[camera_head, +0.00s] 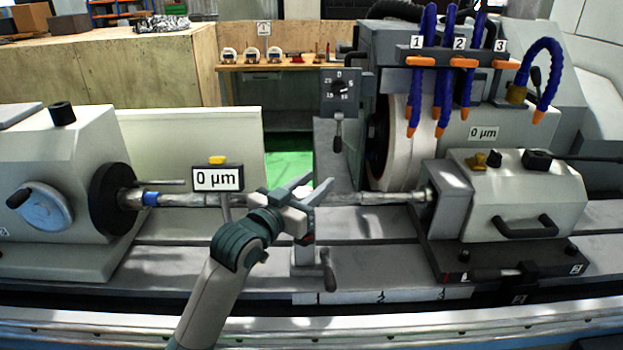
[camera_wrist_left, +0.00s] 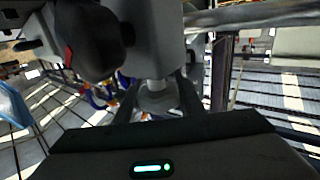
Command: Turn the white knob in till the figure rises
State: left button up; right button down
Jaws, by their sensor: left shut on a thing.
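My left gripper (camera_head: 313,186) reaches up from the bottom to the steady rest (camera_head: 304,258) at the middle of the workpiece bar (camera_head: 372,197). In the left wrist view its two fingers (camera_wrist_left: 157,103) stand on either side of the pale white knob (camera_wrist_left: 157,95) and are shut on it. The knob sits at the end of a grey block (camera_wrist_left: 155,40). In the head view the gripper mostly hides the knob. The gauge display (camera_head: 217,179) on the bar reads 0 µm. A second readout (camera_head: 483,133) on the wheel guard also reads 0 µm. My right gripper is not in view.
The headstock (camera_head: 60,190) is at the left and the tailstock (camera_head: 520,195) at the right. The grinding wheel (camera_head: 388,150) stands behind the bar, with blue coolant hoses (camera_head: 415,95) above. A dark lever (camera_head: 328,270) hangs beside the steady rest.

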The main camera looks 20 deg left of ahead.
pick_arm(q)
jog(key=shift+d+m+h, duration=0.15)
jog(key=shift+m+h, duration=0.25)
jog(key=shift+h, duration=0.2)
jog(key=o, duration=1)
jog(key=shift+o, duration=0.2)
jog(key=shift+s, duration=0.15)
jog(key=shift+s+a+f, duration=0.1)
jog(key=shift+s+a, duration=0.3)
jog(key=shift+s, duration=0.2)
jog(key=p+v, duration=0.1)
jog(key=v, duration=1.4)
jog(key=shift+s+r, duration=0.35)
